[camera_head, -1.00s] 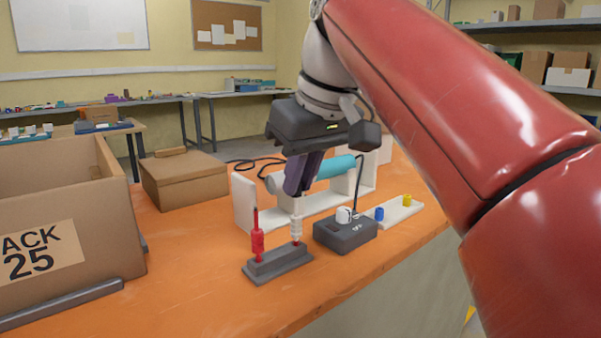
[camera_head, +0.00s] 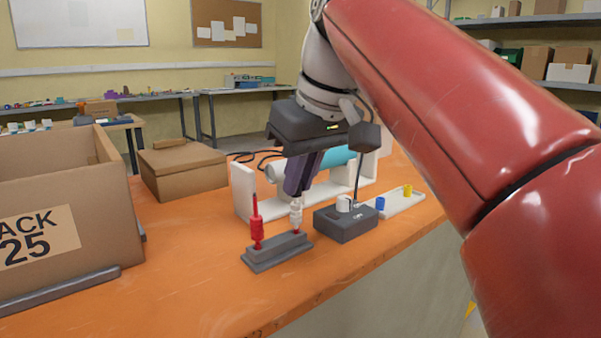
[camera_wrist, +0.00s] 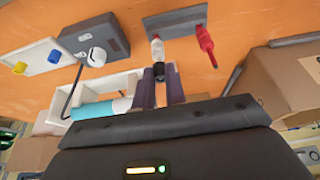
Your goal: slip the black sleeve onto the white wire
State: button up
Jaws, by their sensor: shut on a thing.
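The white wire (camera_head: 296,218) stands upright in a grey holder (camera_head: 275,253) on the orange bench, beside a red wire (camera_head: 256,225). My gripper (camera_head: 296,191) is directly above the white wire, pointing down. In the wrist view, its two purple fingers (camera_wrist: 161,82) are shut on the small dark sleeve (camera_wrist: 159,70). The sleeve is mostly hidden between the fingers. The white wire's upper end (camera_wrist: 157,48) lines up with the sleeve and appears to meet its lower end. I cannot tell how far the wire is inside.
A grey box with a white knob (camera_head: 343,203) stands just right of the holder. A white tray (camera_head: 401,205) carries a blue and a yellow sleeve. A cyan roll (camera_head: 338,161) lies on a white stand behind my fingers. A large cardboard box (camera_head: 60,195) is at left.

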jog(key=o, duration=1.2)
notch_tip(320, 180, up, 7)
jog(key=p, duration=0.3)
jog(key=shift+r+p, duration=0.2)
jog(key=shift+p, duration=0.2)
